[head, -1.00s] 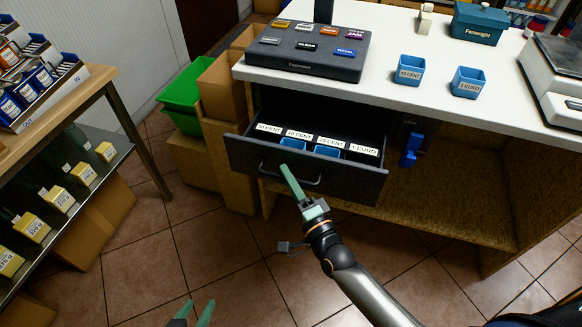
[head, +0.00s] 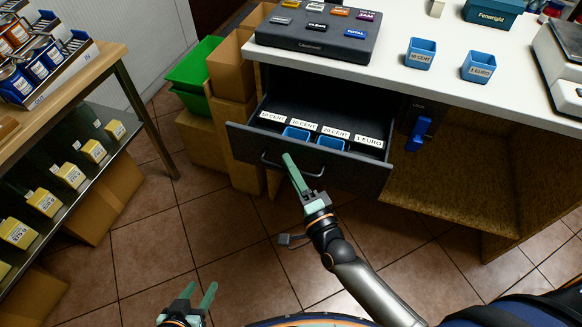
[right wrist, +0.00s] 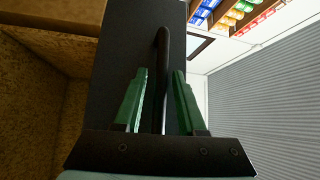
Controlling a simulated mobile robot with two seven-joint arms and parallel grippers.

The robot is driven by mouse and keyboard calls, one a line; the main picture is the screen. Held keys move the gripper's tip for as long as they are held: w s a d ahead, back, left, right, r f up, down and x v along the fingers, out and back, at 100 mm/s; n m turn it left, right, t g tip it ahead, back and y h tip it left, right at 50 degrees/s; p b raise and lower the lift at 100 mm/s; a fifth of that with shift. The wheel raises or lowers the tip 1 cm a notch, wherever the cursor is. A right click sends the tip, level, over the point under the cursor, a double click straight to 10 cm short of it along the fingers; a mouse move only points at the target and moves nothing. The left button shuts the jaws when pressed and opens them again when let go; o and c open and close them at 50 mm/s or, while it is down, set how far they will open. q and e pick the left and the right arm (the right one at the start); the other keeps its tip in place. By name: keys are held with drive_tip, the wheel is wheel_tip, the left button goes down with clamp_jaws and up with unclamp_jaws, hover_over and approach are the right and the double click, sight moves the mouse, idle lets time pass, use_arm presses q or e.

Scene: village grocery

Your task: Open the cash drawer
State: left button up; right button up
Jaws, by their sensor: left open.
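The dark cash drawer (head: 350,172) stands pulled out below the white counter in the head view. Its inside shows a row of labelled compartments with two blue cups (head: 297,133) in the middle ones. A dark bar handle (head: 268,160) is on its front. My right gripper (head: 292,166) is at this handle. In the right wrist view the handle bar (right wrist: 163,75) stands between the two green fingers (right wrist: 158,105), with gaps on both sides. My left gripper (head: 199,292) is open and empty, low over the floor and away from the drawer.
On the counter (head: 400,85) are a cash register keypad (head: 318,35) and two blue cups (head: 420,53). A blue key-like part (head: 418,133) is right of the drawer. Cardboard boxes (head: 232,68) and a green crate (head: 192,68) stand left. The tiled floor in front is clear.

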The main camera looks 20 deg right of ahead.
drive_tip(key=shift+o, duration=0.4)
drive_tip(key=shift+s, duration=0.1)
drive_tip(key=shift+s+d, duration=0.1)
drive_tip(key=shift+s, duration=0.2)
drive_tip(key=v, duration=1.1)
drive_tip(key=shift+s, duration=0.35)
